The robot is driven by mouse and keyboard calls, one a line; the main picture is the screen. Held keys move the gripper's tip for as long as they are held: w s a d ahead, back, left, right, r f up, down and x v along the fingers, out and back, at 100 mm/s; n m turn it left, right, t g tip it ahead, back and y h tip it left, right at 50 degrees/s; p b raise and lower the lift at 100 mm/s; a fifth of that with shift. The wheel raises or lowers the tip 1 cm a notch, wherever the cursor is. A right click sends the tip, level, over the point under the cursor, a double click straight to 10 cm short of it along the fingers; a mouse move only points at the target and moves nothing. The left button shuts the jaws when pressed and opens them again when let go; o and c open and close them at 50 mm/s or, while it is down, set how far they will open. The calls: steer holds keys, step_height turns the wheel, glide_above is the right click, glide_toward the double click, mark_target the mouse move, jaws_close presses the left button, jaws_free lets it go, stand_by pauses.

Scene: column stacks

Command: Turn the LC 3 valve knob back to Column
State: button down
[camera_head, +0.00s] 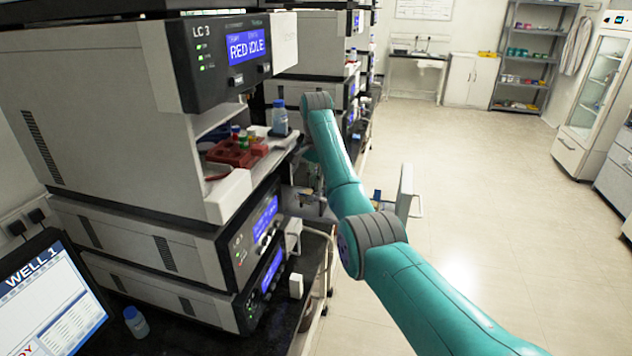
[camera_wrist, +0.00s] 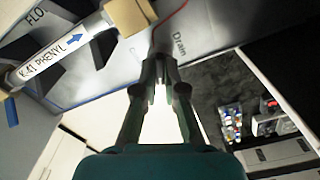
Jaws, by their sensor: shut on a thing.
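The LC 3 stack (camera_head: 110,70) stands at the left in the head view, its display reading RED IDLE. The wrist view shows a pale panel (camera_wrist: 112,84) with a "Drain" label to the right of my fingers. Another label to their left is mostly hidden. My gripper (camera_wrist: 161,78) is shut on the valve knob (camera_wrist: 163,42), which is largely covered by the fingers. Which label the knob points to cannot be told. In the head view the gripper and knob are hidden behind my arm and the stack.
A column marked K-41 PHENYL (camera_wrist: 55,57) with a blue arrow lies close to the left of my fingers. A thin red line (camera_wrist: 178,18) runs above them. A red rack (camera_head: 232,155) and a blue-capped bottle (camera_head: 280,118) stand in the stack's open bay. The floor at right is clear.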

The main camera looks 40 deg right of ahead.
stand_by(0.3)
steer(key=c, duration=1.3)
jaws_free()
steer(key=shift+o, duration=0.2)
steer(key=shift+n, duration=0.3)
